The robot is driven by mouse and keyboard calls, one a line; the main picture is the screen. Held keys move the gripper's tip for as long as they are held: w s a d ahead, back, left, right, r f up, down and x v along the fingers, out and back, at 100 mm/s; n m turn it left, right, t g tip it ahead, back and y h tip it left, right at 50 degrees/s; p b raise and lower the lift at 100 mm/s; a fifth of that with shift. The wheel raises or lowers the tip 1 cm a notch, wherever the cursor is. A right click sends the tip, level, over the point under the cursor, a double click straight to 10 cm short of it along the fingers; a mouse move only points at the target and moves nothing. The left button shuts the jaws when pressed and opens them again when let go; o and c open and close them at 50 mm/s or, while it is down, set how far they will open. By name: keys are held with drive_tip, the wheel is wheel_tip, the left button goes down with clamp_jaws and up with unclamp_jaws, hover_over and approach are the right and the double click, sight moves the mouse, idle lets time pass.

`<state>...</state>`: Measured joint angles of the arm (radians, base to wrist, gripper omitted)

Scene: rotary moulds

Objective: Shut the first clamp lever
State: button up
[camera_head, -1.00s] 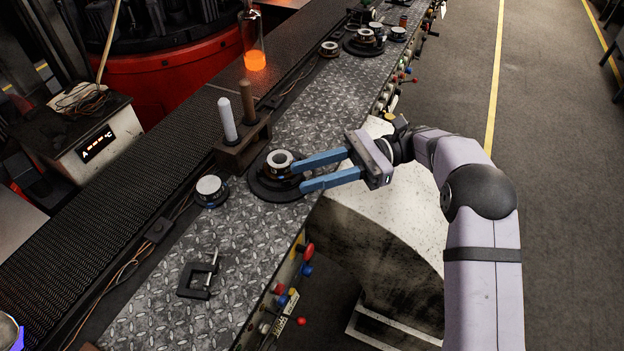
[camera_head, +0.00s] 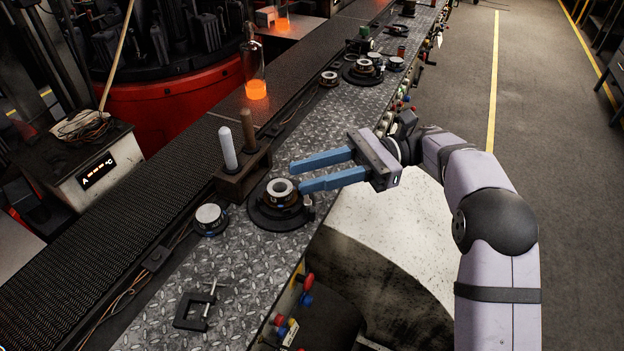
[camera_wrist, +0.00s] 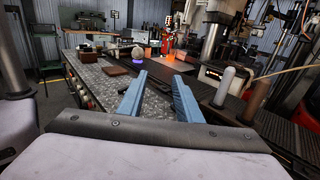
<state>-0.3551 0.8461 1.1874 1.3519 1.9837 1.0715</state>
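The near mould (camera_head: 283,190) is a small pale ring with an open centre on a round black base (camera_head: 264,218), on the patterned metal bench. A small grey part (camera_head: 308,203) stands at the right edge of this base. It may be a clamp lever, but it is too small to tell whether it is open or shut. My gripper (camera_head: 299,177) has two blue fingers spread apart with nothing between them. Its tips are at the upper right of the mould in the head view, apparently above the bench. The wrist view shows the open fingers (camera_wrist: 157,82) too, without the near mould.
A wooden holder (camera_head: 232,190) with a white and a brown peg stands left of the mould. A round pale-topped piece (camera_head: 208,214) and a C-shaped clamp (camera_head: 194,309) lie nearer. A second mould (camera_head: 364,68) stands farther along. Coloured knobs line the bench's right edge.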

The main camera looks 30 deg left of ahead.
wheel_tip(320, 180, up, 5)
drive_tip(key=p, duration=0.4)
hover_over(312, 220)
drive_tip(key=a+v, duration=0.1)
drive_tip(key=v, duration=0.2)
drive_tip(key=w+d+r+m+t+y+p, duration=0.1)
drive_tip(key=d+r+m+t+y+p, duration=0.1)
drive_tip(key=d+r+p, duration=0.15)
wheel_tip(312, 220, down, 16)
drive_tip(key=d+m+t+h+p, duration=0.1)
drive_tip(key=t+h, duration=0.1)
drive_tip(key=t, duration=0.3)
drive_tip(key=shift+w+f+p+x, duration=0.1)
drive_tip(key=shift+p+x, duration=0.55)
drive_tip(key=shift+x, duration=1.1)
drive_tip(key=shift+w+f+p+x, duration=0.15)
drive_tip(key=shift+p+x, duration=0.5)
drive_tip(key=shift+x, duration=1.15)
drive_tip(key=shift+c, duration=0.6)
clamp_jaws()
